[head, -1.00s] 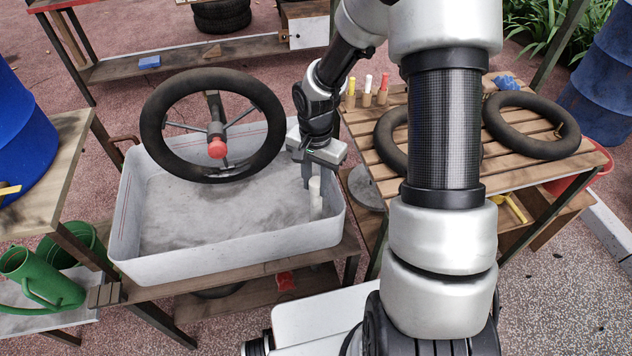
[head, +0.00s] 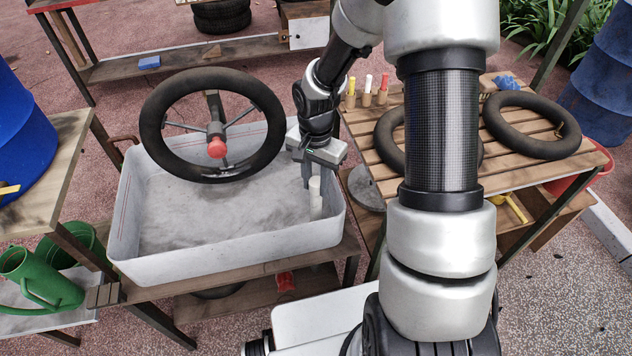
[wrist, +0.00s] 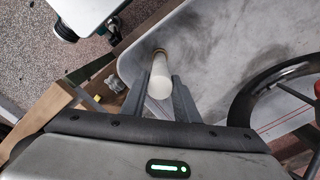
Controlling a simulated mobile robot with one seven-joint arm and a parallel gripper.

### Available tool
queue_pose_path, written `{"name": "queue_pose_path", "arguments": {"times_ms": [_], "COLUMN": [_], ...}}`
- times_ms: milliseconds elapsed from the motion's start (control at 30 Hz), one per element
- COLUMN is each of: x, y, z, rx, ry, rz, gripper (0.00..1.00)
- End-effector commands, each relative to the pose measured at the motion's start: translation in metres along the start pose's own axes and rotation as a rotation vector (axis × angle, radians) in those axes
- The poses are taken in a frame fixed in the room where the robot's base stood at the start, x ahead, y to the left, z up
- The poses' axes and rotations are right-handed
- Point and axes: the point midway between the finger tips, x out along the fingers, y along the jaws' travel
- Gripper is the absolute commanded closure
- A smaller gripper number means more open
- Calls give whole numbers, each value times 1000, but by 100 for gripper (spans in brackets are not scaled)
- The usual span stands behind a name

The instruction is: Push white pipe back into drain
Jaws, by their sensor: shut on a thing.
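The white pipe (head: 316,196) stands upright in the right end of the grey-white tub (head: 140,262), close to its right wall. My gripper (head: 313,180) is above it, pointing down, with its fingers shut on the pipe's upper part. In the wrist view the white pipe (wrist: 159,72) runs between the two fingers of my gripper (wrist: 161,95) down to the tub floor. A brownish ring shows around its far end; I take it to be at the drain, but how deep the pipe sits cannot be told.
A black wheel with a red hub (head: 217,148) stands over the tub's back left. A slatted table (head: 400,170) with inner tubes (head: 530,125) and several small markers (head: 367,95) is on the right. A green watering can (head: 45,285) is at lower left.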

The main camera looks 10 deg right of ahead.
Motion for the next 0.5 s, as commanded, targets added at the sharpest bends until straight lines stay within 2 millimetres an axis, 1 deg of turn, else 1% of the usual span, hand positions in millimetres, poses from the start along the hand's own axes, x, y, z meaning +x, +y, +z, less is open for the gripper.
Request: {"name": "queue_pose_path", "arguments": {"times_ms": [233, 500], "x": [1, 7], "y": [0, 0], "z": [0, 0], "rx": [-1, -1], "ry": [0, 0], "rz": [0, 0], "gripper": [100, 100]}}
